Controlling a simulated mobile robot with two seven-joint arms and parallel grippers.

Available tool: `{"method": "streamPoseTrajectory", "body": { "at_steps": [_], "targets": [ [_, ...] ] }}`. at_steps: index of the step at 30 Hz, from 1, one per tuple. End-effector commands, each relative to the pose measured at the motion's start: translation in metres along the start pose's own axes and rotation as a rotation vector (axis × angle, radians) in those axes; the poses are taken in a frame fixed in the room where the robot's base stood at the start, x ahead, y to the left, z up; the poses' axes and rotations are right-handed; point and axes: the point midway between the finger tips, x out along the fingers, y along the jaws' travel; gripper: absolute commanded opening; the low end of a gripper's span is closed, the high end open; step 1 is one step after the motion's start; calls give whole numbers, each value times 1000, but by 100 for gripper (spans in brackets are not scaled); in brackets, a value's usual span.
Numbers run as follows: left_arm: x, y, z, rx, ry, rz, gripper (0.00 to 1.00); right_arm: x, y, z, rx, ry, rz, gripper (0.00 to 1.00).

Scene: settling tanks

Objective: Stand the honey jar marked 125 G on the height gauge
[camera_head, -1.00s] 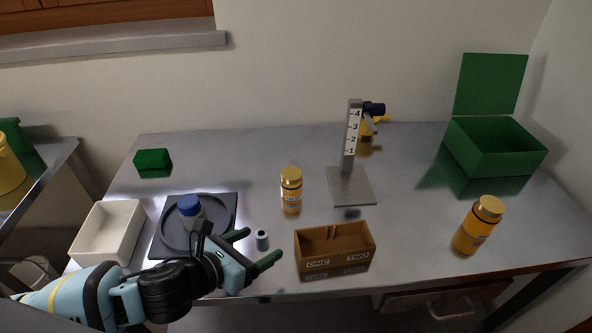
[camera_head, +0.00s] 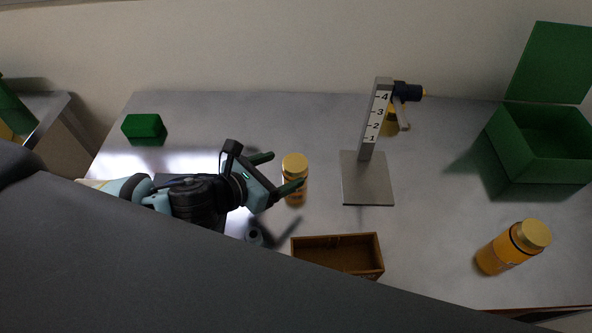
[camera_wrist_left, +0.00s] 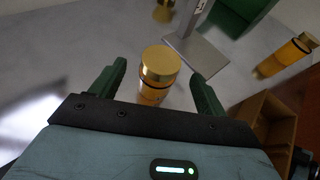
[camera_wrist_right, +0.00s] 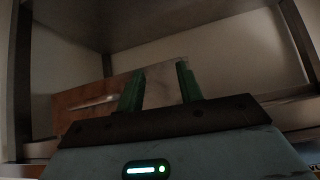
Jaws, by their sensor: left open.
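A honey jar (camera_head: 295,168) with a gold lid stands upright near the table's middle. My left gripper (camera_head: 282,171) is open, its fingers on either side of this jar. The left wrist view shows the jar (camera_wrist_left: 158,75) between the fingers (camera_wrist_left: 160,82), with gaps beside it. The height gauge (camera_head: 367,182) has a grey base and numbered post, right of the jar; its base looks empty. A second jar (camera_head: 512,247) stands at the right, a third (camera_head: 391,113) behind the gauge, partly hidden. I cannot read any jar label. My right gripper (camera_wrist_right: 160,88) is open and empty below a tabletop.
A brown divided box (camera_head: 338,254) stands in front of the gauge. An open green box (camera_head: 540,160) stands at the back right. A green block (camera_head: 144,128) lies at the back left.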

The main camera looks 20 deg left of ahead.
Motion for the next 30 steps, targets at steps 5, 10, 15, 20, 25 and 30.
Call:
{"method": "streamPoseTrajectory", "body": {
  "at_steps": [5, 10, 15, 20, 25, 30],
  "targets": [
    [16, -1, 0, -2, 0, -1, 75, 1, 0, 0, -1, 0, -1, 36],
    [21, -1, 0, -2, 0, 0, 75, 2, 0, -4, -1, 8, 0, 36],
    [43, -2, 0, -3, -1, -1, 75, 2, -1, -5, 5, 11, 0, 36],
    [63, -2, -1, -2, 0, -1, 75, 2, -3, -4, 11, 8, 0, 36],
    [69, -2, -1, -1, -1, -1, 75, 3, -3, -4, 13, 8, 0, 36],
    [68, -2, 0, 0, -1, -1, 74, 2, -3, -4, 13, 8, 0, 36]
  ]
}}
